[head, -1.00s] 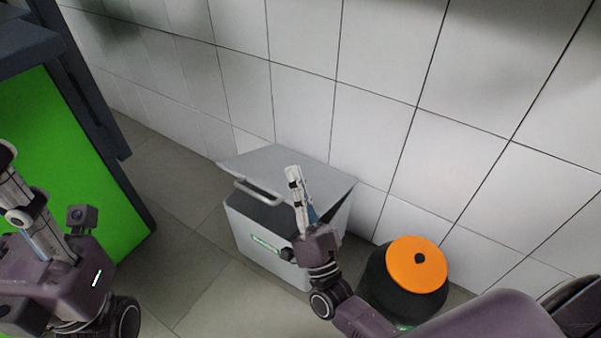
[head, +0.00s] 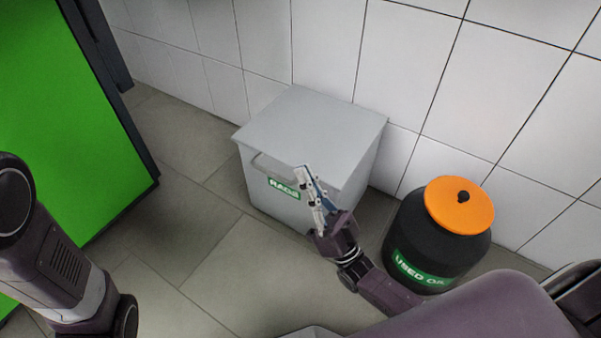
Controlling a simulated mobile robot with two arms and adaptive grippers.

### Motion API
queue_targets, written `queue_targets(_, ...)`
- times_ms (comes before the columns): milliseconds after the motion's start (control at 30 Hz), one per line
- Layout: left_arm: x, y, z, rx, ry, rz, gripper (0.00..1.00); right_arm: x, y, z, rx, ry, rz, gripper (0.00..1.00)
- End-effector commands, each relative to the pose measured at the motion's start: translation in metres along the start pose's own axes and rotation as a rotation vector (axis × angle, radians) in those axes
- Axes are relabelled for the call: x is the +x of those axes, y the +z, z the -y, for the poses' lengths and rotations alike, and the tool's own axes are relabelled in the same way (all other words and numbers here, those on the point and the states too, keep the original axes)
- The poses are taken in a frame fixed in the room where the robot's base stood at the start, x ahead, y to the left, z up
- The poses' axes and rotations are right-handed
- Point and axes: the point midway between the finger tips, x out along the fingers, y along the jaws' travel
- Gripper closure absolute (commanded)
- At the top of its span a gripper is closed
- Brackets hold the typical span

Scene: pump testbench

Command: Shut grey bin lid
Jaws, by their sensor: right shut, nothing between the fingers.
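The grey bin (head: 262,200) stands on the floor against the tiled wall, with a green "RAGS" label on its front. Its flat grey lid (head: 310,125) lies down over the top, and no opening shows beneath it. A handle (head: 270,163) shows at the lid's front edge, partly hidden by my right gripper. My right gripper (head: 302,172) is shut and empty, in front of the bin's front face near the lid's front edge. I cannot tell whether it touches the bin. My left arm shows at the left edge, but its gripper is out of view.
A black drum (head: 405,225) labelled "USED O…" with an orange lid (head: 460,204) stands right of the bin, close to my right arm. A green panel (head: 60,120) with a dark frame stands at the left. Floor between panel and bin is clear.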

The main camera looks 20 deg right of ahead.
Motion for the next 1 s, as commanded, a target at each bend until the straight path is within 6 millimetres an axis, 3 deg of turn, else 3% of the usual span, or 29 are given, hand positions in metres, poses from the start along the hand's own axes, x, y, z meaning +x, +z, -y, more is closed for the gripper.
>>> queue_targets(33,-0.011,-0.004,-0.002,0.000,0.000,0.001,0.60,-0.010,0.007,-0.003,0.001,0.002,0.000,1.00)
queue_targets(300,-0.027,-0.009,-0.005,0.000,0.000,0.001,0.60,-0.028,0.018,-0.011,0.003,0.004,0.000,1.00)
queue_targets(1000,-0.032,-0.009,-0.006,0.000,-0.001,0.005,0.60,-0.037,0.026,-0.012,0.006,0.007,0.015,1.00)
